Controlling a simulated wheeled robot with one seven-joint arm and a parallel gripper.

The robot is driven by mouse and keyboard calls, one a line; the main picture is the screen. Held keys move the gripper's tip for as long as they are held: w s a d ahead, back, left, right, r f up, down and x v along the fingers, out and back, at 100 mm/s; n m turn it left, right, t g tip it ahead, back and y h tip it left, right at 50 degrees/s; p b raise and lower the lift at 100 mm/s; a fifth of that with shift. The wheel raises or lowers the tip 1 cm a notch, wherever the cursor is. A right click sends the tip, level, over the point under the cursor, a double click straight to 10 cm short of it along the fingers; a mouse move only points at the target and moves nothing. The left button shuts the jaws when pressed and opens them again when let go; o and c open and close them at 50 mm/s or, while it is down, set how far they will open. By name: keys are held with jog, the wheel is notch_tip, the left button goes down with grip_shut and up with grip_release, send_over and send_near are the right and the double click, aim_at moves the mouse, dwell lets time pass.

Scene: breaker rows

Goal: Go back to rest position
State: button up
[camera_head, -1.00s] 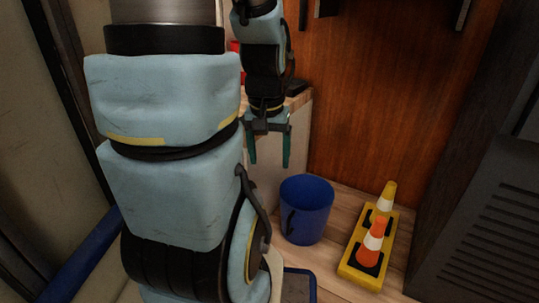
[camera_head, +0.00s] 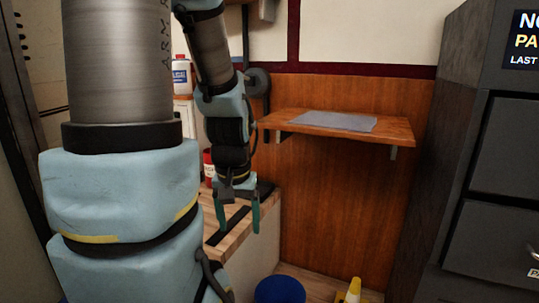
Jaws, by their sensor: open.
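My gripper (camera_head: 239,220) hangs pointing down in the middle of the head view, its two green fingers apart and nothing between them. It is in front of the wooden-topped counter (camera_head: 262,207). My arm's large light-blue links fill the left side and hide part of the counter.
A wooden wall shelf (camera_head: 398,130) holds a grey sheet (camera_head: 333,121). A red container (camera_head: 209,165) and a white bottle (camera_head: 181,77) stand behind my arm. A blue bin (camera_head: 280,290) and a yellow-topped cone (camera_head: 353,290) are on the floor. Dark cabinets (camera_head: 502,150) stand at the right.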

notch_tip(320, 180, up, 27)
jog(key=p, duration=2.4)
jog(key=shift+r+p, duration=0.15)
jog(key=shift+p, duration=0.25)
